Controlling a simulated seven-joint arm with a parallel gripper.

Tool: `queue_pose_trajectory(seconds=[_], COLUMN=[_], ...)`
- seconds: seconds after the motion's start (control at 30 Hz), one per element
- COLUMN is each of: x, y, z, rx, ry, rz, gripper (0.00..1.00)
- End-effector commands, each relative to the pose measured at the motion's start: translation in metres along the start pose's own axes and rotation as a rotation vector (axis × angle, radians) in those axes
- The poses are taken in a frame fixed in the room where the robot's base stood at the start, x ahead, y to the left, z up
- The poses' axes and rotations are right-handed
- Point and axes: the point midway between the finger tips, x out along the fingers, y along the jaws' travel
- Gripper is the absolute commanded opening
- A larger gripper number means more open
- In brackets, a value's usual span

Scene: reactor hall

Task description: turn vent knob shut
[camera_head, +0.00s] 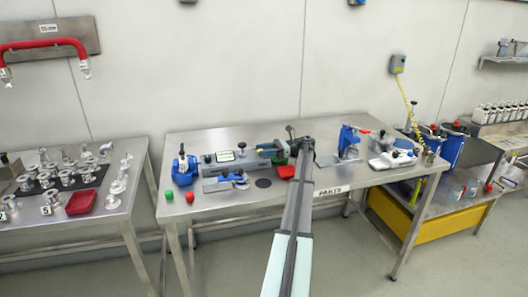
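I cannot tell for sure which part is the vent knob. A blue device (184,172) with a dark top stands at the left end of the steel table (265,204). A grey and blue bench unit (231,160) lies to its right. A smaller blue and grey fixture (228,182) sits in front of that unit. A green button (169,195) and a red button (190,197) show at the table's front left. My arm reaches in from the bottom middle, and my gripper (299,142) is at its far end over the table. Its fingers are too small to read.
A left bench (105,216) holds several metal fittings and another red tray (81,202).

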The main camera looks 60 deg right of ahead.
Motion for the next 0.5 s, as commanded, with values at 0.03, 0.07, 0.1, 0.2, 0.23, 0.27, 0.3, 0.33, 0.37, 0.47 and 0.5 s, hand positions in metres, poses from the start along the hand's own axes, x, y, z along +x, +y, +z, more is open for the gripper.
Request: queue_pose_trajectory(seconds=[0.03, 0.07, 0.1, 0.2, 0.23, 0.27, 0.3, 0.33, 0.37, 0.47, 0.5], x=[0.0, 0.0, 0.0, 0.0, 0.0, 0.0, 0.0, 0.0, 0.0, 0.0, 0.0], y=[0.0, 0.0, 0.0, 0.0, 0.0, 0.0, 0.0, 0.0, 0.0, 0.0, 0.0], z=[0.0, 0.0, 0.0, 0.0, 0.0, 0.0, 0.001, 0.002, 0.004, 0.013, 0.018], rx=[0.0, 0.0, 0.0, 0.0, 0.0, 0.0, 0.0, 0.0, 0.0, 0.0, -0.001], ry=[0.0, 0.0, 0.0, 0.001, 0.001, 0.001, 0.001, 0.001, 0.001, 0.001, 0.001], rz=[0.0, 0.0, 0.0, 0.0, 0.0, 0.0, 0.0, 0.0, 0.0, 0.0, 0.0], gripper=[0.56, 0.56, 0.56, 0.56, 0.56, 0.56, 0.56, 0.56, 0.56, 0.56, 0.56])
